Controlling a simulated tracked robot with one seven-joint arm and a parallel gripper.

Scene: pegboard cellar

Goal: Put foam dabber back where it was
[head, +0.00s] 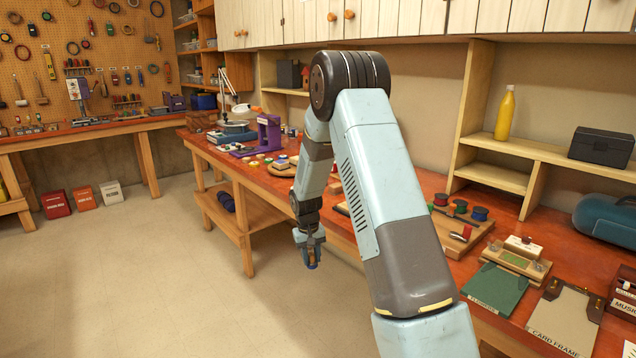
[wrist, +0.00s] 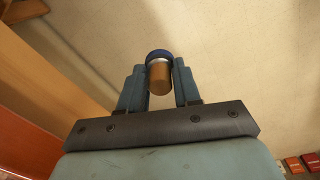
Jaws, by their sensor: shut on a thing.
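The foam dabber (wrist: 159,77), with a short round wooden body and a dark blue end, is between the fingers of my gripper (wrist: 158,72) in the wrist view. The gripper is shut on it. In the head view my gripper (head: 309,248) hangs pointing down, in front of the workbench's front edge and above the floor. The dabber (head: 312,265) shows there only as a small bluish bit at the fingertips. The red-topped workbench (head: 431,183) runs along the wall behind my arm, which hides part of it.
On the bench, a wooden board (head: 478,225) holds several coloured spools. A purple stand (head: 269,135) and small coloured pots are at the far left end. A green folder (head: 495,289) and a card frame (head: 563,318) lie at right. Open floor (head: 150,270) is at left.

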